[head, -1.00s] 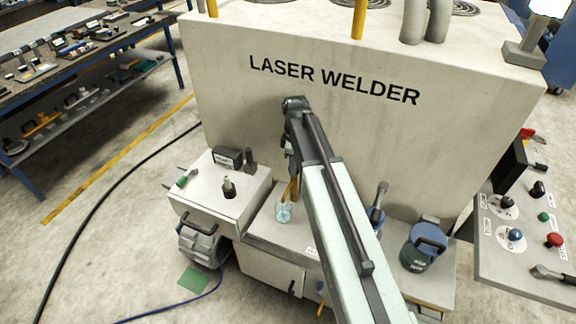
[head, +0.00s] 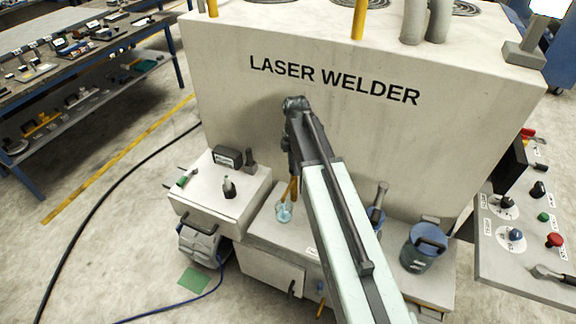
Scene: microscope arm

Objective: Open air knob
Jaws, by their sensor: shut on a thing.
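I cannot read which control is the air knob. The control panel (head: 520,262) at the right edge carries a blue knob (head: 515,234) and a dark knob (head: 506,202) on white round plates, with labels too small to read. My gripper (head: 291,170) hangs down in front of the welder, partly hidden by my arm, well left of that panel. It is shut on a thin amber-coloured thing (head: 292,189), whose lower end meets a pale blue, glass-like cup (head: 284,213) on the bench ledge. The fingertips themselves are hard to make out.
The big laser welder block (head: 440,140) stands behind my arm. A white box (head: 205,205) with a short dark post stands left. A blue-lidded canister (head: 425,250) and a grey-handled blue thing (head: 376,216) are on the right of the ledge. A dark cable crosses the floor.

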